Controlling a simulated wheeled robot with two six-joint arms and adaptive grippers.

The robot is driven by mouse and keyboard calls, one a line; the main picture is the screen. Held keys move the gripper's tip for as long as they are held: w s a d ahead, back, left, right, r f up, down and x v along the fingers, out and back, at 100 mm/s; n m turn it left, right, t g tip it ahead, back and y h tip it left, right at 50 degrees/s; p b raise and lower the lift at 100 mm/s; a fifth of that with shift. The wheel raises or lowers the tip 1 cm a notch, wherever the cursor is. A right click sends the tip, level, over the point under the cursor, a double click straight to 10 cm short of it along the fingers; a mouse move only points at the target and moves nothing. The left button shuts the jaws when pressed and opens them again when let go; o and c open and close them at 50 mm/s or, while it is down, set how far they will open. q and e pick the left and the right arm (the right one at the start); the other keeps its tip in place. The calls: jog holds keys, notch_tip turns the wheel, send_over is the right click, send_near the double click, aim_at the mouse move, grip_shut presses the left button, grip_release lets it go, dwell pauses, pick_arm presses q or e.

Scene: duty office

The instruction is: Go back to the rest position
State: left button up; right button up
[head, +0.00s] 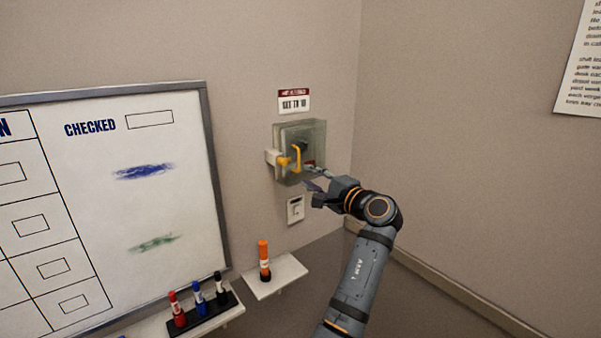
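Inside the box is a yellow handle (297,157). The upper finger overlaps the lower edge of the box in the picture; I cannot tell whether it touches.
A whiteboard (190,215) with blue and green smears is at left. Below it, a holder carries red (175,306), blue (199,296) and black (219,287) markers. An orange marker (264,256) stands on a small shelf (289,273). A sign (294,102) and a small plate (295,209) are near the box.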

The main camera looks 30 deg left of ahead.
pick_arm(q)
jog(key=shift+s+d, duration=0.1)
jog(key=shift+d, duration=0.2)
